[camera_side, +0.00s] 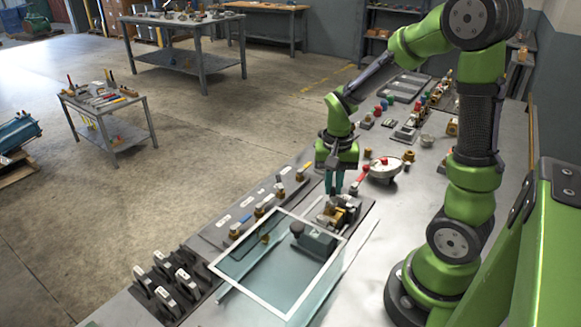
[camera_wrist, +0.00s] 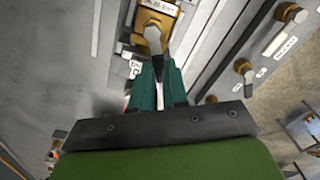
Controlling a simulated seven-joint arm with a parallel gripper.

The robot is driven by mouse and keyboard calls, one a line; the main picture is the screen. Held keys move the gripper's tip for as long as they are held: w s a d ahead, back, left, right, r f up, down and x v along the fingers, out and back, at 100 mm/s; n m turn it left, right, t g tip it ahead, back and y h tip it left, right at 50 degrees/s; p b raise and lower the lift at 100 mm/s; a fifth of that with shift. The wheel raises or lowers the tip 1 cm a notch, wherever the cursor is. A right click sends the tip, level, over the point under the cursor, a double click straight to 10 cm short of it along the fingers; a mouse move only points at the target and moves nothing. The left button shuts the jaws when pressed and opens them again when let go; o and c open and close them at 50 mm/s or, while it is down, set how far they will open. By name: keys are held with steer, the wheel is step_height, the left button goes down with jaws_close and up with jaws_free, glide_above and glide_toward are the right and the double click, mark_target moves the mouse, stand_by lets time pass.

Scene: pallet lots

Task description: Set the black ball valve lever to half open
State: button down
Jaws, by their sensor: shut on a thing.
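In the wrist view, a dark lever (camera_wrist: 153,38) on a brass valve (camera_wrist: 164,20) runs down between the tips of my teal fingers. My gripper (camera_wrist: 158,68) is shut on this lever near its end. In the side view, my gripper (camera_side: 334,188) points down just behind the brass valve assembly (camera_side: 340,211) on its grey plate. The lever is too small there to make out, and its exact angle cannot be told. A label with small print sits by the valve in the wrist view.
A row of small brass valves (camera_side: 260,211) lies left. A red-handled lever (camera_side: 360,176) and a round pale fixture (camera_side: 384,171) are close right of my gripper.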

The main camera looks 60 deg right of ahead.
steer(key=shift+w+a+n, duration=0.15)
steer(key=shift+w+n, duration=0.05)
steer(key=shift+n, duration=0.4)
steer(key=shift+w+a+n, duration=0.1)
steer(key=shift+w+n, duration=0.1)
steer(key=shift+n, duration=0.4)
steer(key=c, duration=1.1)
jaws_free()
step_height(320, 180, up, 17)
steer(key=shift+f, duration=0.1)
steer(key=shift+w, duration=0.1)
